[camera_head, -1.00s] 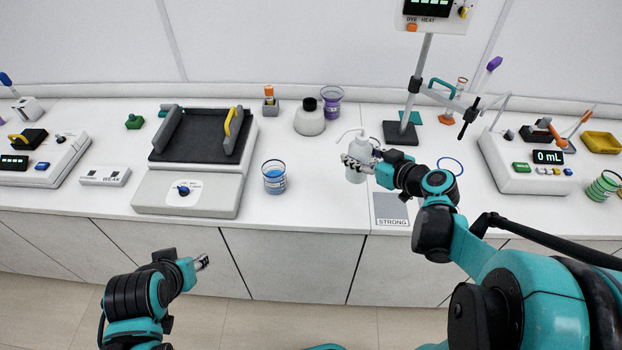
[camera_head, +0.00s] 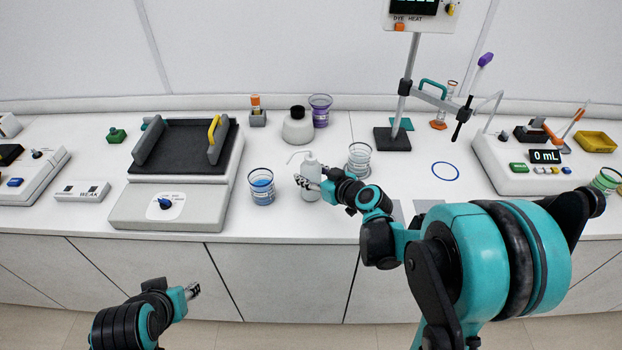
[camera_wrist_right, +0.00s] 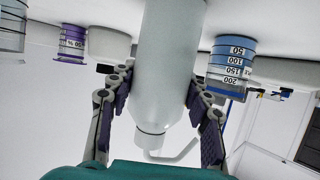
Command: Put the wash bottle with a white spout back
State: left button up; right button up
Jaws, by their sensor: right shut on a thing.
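The wash bottle (camera_head: 311,171) is white with a thin white bent spout that points left in the head view. My right gripper (camera_head: 307,184) is shut around its body. In the right wrist view the bottle (camera_wrist_right: 172,60) stands between the two fingers of the right gripper (camera_wrist_right: 160,105), with the spout at the bottom of that upside-down picture. I cannot tell whether its base touches the counter. My left gripper (camera_head: 192,291) is in front of the counter, low on the left; its jaws are too small to read.
A blue-liquid beaker (camera_head: 262,188) stands close left of the bottle and a clear beaker (camera_head: 359,161) close right. Behind are a black-capped bottle (camera_head: 298,131) and a purple beaker (camera_head: 320,112). A shaker (camera_head: 166,205) is left. A blue ring (camera_head: 446,171) marks bare counter on the right.

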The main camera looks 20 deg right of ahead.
jog(key=shift+f, duration=0.15)
jog(key=o, duration=0.7)
